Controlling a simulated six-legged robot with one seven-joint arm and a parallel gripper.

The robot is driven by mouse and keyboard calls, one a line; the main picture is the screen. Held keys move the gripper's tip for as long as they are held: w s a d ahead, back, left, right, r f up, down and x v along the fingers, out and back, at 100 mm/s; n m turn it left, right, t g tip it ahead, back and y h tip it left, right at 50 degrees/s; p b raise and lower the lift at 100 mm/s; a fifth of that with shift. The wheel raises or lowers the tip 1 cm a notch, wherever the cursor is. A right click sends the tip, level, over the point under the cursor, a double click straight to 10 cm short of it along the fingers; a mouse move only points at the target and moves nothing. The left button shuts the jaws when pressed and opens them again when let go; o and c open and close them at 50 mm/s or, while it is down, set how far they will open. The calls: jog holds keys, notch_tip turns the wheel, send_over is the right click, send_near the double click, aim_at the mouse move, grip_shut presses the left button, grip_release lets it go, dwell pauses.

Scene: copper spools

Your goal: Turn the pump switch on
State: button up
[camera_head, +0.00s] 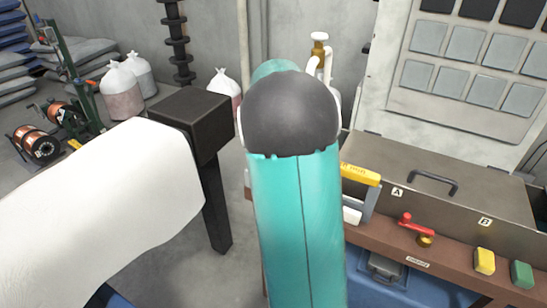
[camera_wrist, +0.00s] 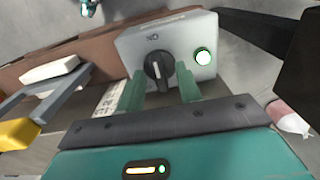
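The pump switch (camera_wrist: 158,71) is a black rotary knob on a grey box (camera_wrist: 130,43) in the wrist view. Lettering that reads ON upside down sits above the knob in the picture, and a pale line marks the knob. A round white light (camera_wrist: 203,57) with a green rim is right of it. My gripper (camera_wrist: 160,88) is open, its two green fingers on either side of the knob. Whether they touch it I cannot tell. In the head view my arm hides the gripper, and I do not see the switch box there.
A brown bench (camera_head: 391,235) holds a red-handled valve (camera_head: 415,226), a yellow button (camera_head: 484,261) and a green button (camera_head: 522,274). A yellow-topped grey frame (camera_wrist: 38,111) and a white block (camera_wrist: 50,68) are left of the box. A dark post (camera_head: 215,205) stands left of my arm.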

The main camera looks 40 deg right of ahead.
notch_tip(320, 180, up, 14)
dwell(0.6)
jog(key=shift+f, duration=0.1)
jog(key=s+a+r+n+t, duration=0.1)
jog(key=s+a+n+t, duration=0.2)
jog(key=a, duration=0.7)
jog(key=s+a+r+n, duration=0.1)
jog(key=s+a+n, duration=0.3)
jog(key=a, duration=0.5)
jog(key=s+a+f+n+t, duration=0.1)
jog(key=s+a+f+n, duration=0.1)
jog(key=s+a, duration=0.3)
jog(key=s+a+f+n+t, duration=0.1)
jog(key=s+a+f+n, duration=0.2)
jog(key=s+a+n, duration=0.2)
jog(key=shift+a+t, duration=0.3)
jog(key=shift+a, duration=0.8)
jog(key=shift+d, duration=0.1)
